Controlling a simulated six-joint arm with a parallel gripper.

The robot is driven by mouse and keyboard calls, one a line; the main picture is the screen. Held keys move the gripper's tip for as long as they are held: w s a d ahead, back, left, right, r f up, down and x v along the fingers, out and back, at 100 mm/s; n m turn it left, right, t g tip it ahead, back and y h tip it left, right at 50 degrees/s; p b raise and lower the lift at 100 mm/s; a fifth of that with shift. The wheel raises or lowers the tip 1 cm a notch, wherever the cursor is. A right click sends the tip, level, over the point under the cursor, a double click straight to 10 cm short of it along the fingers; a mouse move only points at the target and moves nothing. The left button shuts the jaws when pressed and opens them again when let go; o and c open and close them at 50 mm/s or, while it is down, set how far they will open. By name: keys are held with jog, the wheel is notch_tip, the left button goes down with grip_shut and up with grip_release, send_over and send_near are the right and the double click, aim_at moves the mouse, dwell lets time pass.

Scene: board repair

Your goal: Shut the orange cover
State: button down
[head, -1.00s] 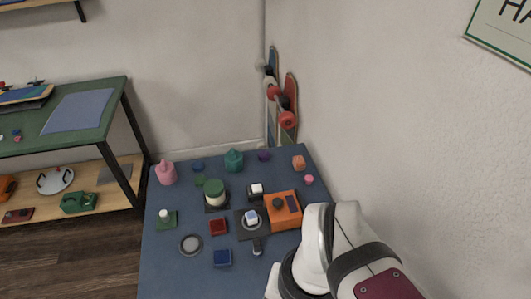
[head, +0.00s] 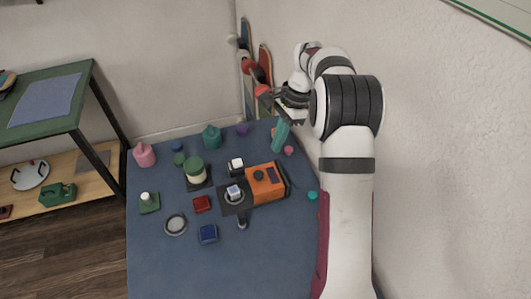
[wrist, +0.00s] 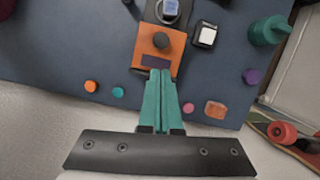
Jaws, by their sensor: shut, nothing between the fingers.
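The orange cover (head: 265,184) is a block with a dark round knob and a dark purple patch on top. It sits right of a dark plate (head: 228,209) that bears a grey ring and a small white-and-blue cube (head: 233,191). The plate stays uncovered around the ring. In the wrist view the orange cover (wrist: 145,47) lies just beyond my fingertips. My gripper (head: 277,148) has teal fingers, shut and empty, pointing down behind the cover's far right end. It also shows in the wrist view (wrist: 160,73), seemingly apart from the cover; the exact gap is unclear.
A black-and-white block (head: 235,164) stands close behind the plate. Small pegs dot the right edge near the wall. The table's front is clear.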

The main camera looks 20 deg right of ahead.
send_over(264, 177)
jog(key=d, duration=0.2)
notch_tip(264, 177, down, 7)
jog(key=shift+w+a+f, duration=0.15)
jog(key=a, duration=1)
